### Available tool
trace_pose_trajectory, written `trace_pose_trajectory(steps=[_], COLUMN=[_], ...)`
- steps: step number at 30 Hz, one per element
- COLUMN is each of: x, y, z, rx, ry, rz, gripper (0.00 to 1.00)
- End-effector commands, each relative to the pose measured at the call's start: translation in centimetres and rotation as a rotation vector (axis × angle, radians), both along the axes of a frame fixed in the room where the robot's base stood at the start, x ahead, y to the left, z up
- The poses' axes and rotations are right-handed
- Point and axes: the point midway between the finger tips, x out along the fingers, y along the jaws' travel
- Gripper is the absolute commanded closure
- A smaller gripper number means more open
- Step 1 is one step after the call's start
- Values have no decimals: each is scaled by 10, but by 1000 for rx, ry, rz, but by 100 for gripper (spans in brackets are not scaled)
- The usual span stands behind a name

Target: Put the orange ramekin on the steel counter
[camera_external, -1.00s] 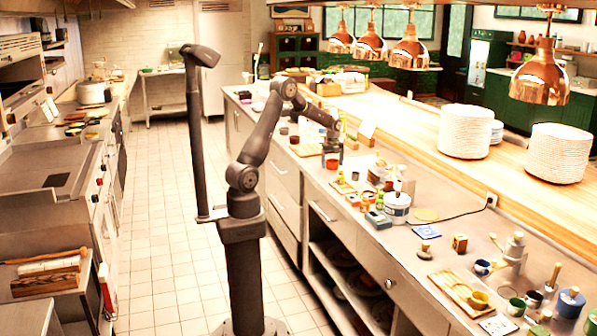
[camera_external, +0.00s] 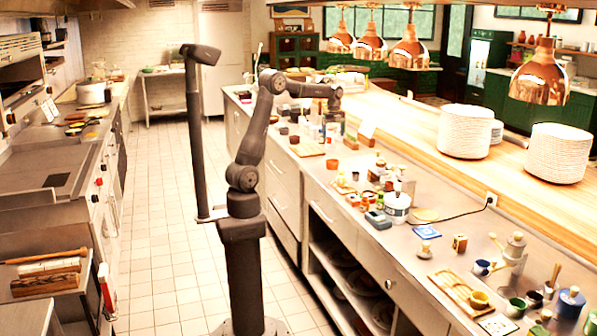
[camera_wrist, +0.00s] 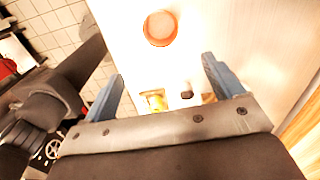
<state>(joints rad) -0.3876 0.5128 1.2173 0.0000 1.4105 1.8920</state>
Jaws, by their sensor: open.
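The orange ramekin (camera_external: 332,164) stands on the steel counter (camera_external: 318,178), on a bare patch just right of a wooden board. In the wrist view the ramekin (camera_wrist: 160,28) shows from above as a round orange-rimmed cup, beyond the fingertips and apart from them. My gripper (camera_external: 333,132) hangs above the counter, over the ramekin. In the wrist view the two blue fingers of my gripper (camera_wrist: 160,70) are spread wide, with nothing between their tips.
The wooden board (camera_external: 306,150) lies left of the ramekin. Several small jars and a white tub (camera_external: 397,208) crowd the counter nearer the camera. Plate stacks (camera_external: 465,132) stand on the wooden pass under copper lamps (camera_external: 540,75).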

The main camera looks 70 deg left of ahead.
Motion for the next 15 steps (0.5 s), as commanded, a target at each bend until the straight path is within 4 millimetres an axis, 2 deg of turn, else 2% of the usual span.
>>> trace_pose_trajectory(steps=[5,15], x=[0,0], y=[0,0], z=[9,9], rx=[0,0], ry=[1,1], rz=[0,0], gripper=[11,11])
